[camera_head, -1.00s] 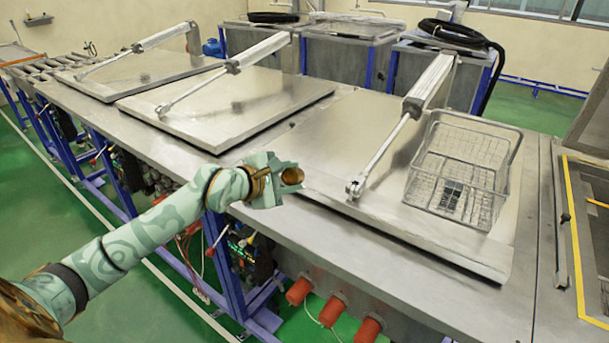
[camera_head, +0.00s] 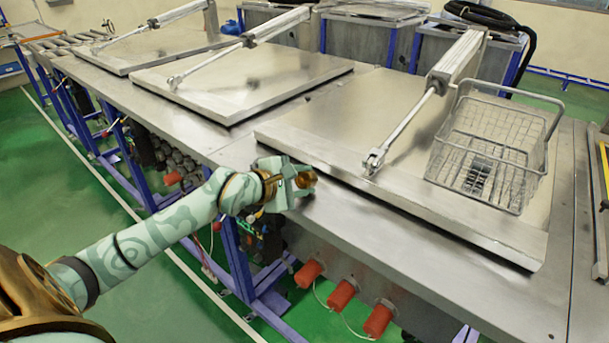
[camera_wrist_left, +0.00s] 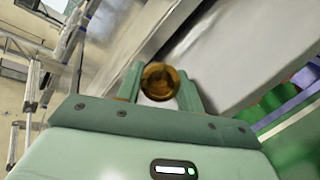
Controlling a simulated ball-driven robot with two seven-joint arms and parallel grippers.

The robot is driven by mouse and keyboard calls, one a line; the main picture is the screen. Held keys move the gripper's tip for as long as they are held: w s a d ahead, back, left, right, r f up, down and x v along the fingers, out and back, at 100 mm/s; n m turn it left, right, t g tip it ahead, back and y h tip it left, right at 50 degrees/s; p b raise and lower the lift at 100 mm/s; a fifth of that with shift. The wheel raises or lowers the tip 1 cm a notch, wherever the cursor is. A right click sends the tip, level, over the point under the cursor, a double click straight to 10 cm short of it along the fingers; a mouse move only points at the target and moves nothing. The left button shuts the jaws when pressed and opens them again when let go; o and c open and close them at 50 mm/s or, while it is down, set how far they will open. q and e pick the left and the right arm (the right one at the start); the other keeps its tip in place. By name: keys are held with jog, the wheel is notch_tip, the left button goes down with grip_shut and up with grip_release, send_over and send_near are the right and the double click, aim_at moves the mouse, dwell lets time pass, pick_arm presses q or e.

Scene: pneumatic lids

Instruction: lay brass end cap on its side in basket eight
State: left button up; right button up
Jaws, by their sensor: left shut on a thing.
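The brass end cap (camera_head: 306,179) is a small round golden-brown piece, held between the fingers of my left gripper (camera_head: 300,182). The left wrist view shows the cap (camera_wrist_left: 160,81) clamped between the two green fingers, its round face towards the camera. My left gripper holds it by the front edge of the steel bench, left of the nearest lid. A wire basket (camera_head: 487,150) stands upright on that lid to the right, apart from the gripper. I cannot read a number on it, and it looks empty apart from a dark patch on its mesh. My right gripper is out of view.
The nearest steel lid (camera_head: 340,125) has a pneumatic cylinder (camera_head: 455,58) whose rod (camera_head: 405,130) slants down left of the basket. More lids lie at the back left. Red plugs (camera_head: 341,295) stick out below the bench's front edge.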

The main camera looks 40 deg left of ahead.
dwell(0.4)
pick_arm(q)
jog(key=o, duration=1.3)
jog(key=shift+f, duration=0.2)
jog(key=shift+s+d+f, duration=0.1)
jog(key=shift+s+f, duration=0.05)
jog(key=shift+f, duration=0.1)
jog(key=p+v, duration=0.1)
jog(key=v, duration=0.4)
jog(key=p+v, duration=0.2)
jog(key=v, duration=0.4)
jog(key=r+p+v, duration=0.1)
jog(key=v, duration=0.4)
